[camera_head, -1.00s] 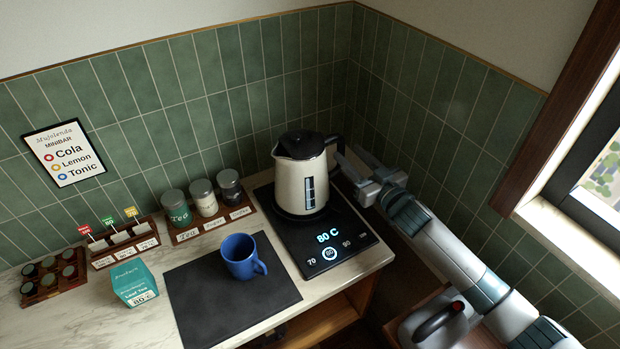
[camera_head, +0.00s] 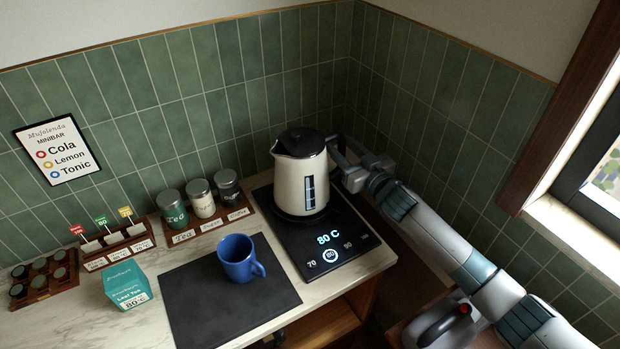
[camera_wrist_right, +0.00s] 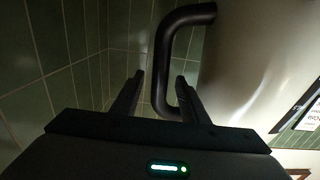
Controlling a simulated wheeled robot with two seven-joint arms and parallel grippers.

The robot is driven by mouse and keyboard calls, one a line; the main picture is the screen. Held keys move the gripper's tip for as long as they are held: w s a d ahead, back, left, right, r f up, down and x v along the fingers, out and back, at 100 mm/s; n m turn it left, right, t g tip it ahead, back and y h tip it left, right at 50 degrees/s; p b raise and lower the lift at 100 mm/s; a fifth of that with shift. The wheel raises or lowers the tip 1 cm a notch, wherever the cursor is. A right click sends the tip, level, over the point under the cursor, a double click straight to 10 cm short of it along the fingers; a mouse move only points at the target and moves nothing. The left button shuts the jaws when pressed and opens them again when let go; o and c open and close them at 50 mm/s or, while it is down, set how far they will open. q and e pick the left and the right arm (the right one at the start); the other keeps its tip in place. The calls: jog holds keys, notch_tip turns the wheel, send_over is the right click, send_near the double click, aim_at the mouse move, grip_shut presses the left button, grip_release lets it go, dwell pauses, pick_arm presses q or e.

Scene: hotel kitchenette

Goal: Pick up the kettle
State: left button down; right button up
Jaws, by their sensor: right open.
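The cream kettle (camera_head: 301,188) with a black lid stands upright on the black heating base (camera_head: 322,252), whose display reads 80 C. Its black handle is on the right side; in the right wrist view the handle (camera_wrist_right: 167,50) comes down close ahead of my fingers. My right gripper (camera_head: 342,160) is at the handle, coming from the right. In the right wrist view my right gripper (camera_wrist_right: 159,92) is open, with the handle's lower end near the right finger. I cannot tell whether they touch. My left gripper is not in view.
A blue mug (camera_head: 238,258) stands on a dark mat (camera_head: 205,305) left of the base. Several jars stand in a wooden rack (camera_head: 187,234) behind. A teal tea box (camera_head: 127,284) is further left. Tiled walls (camera_head: 430,100) close off the back and right.

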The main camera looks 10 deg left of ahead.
jog(key=shift+c, duration=0.2)
grip_shut()
dwell(1.1)
